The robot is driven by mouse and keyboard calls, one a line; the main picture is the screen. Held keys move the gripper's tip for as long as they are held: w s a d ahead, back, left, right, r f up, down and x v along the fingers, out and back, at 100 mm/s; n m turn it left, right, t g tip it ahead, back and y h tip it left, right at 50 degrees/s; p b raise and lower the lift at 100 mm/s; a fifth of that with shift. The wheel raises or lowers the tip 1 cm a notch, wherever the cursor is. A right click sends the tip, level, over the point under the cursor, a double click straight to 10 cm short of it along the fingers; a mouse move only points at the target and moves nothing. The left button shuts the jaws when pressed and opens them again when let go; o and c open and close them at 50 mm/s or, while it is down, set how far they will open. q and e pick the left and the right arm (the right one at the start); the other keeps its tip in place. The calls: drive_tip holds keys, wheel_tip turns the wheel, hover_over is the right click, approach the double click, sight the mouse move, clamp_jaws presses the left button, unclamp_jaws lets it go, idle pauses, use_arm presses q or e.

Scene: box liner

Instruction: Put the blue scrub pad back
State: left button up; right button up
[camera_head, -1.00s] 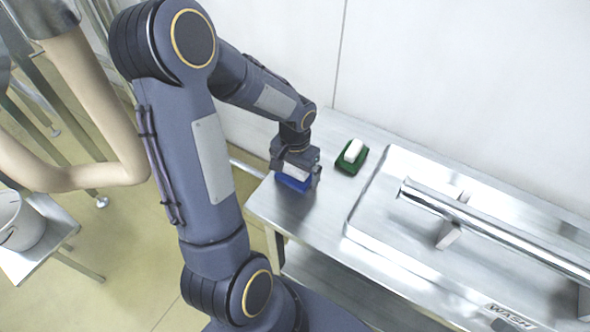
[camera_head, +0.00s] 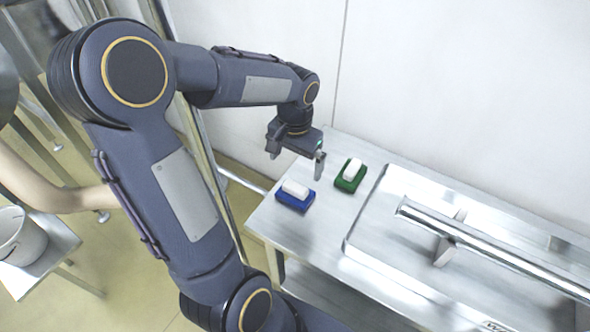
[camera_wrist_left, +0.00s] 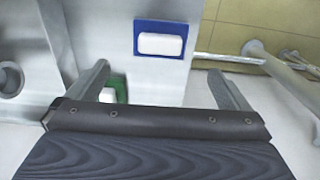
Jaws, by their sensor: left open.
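The blue scrub pad (camera_head: 291,204) lies flat near the left end of the steel table, with a white block-shaped grip (camera_head: 296,187) on top. It also shows in the left wrist view (camera_wrist_left: 140,47), beyond and between the fingers, with clear space around it. My left gripper (camera_head: 295,166) is open and empty above and behind the pad, apart from it. Its two fingers also show spread in the left wrist view (camera_wrist_left: 158,70). My right gripper is not in view.
A green pad (camera_head: 349,183) with a white grip lies right of the blue one; the left finger partly covers it in the wrist view. A sink basin with a metal bar (camera_head: 490,247) is farther right. A wall stands behind. A white bucket (camera_head: 20,240) is at far left.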

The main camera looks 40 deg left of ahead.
use_arm(q)
drive_tip(key=s+d+r+t+h, duration=0.2)
drive_tip(key=s+d+r, duration=0.1)
drive_tip(key=s+d, duration=0.2)
drive_tip(key=s+d+r+t+h, duration=0.1)
drive_tip(key=s+d+r+t, duration=0.2)
drive_tip(key=s+d, duration=0.3)
drive_tip(key=s, duration=0.3)
drive_tip(key=shift+r+t+h, duration=0.15)
drive_tip(key=shift+t+h, duration=0.15)
drive_tip(key=shift+h, duration=0.1)
drive_tip(key=shift+r+p, duration=2.7)
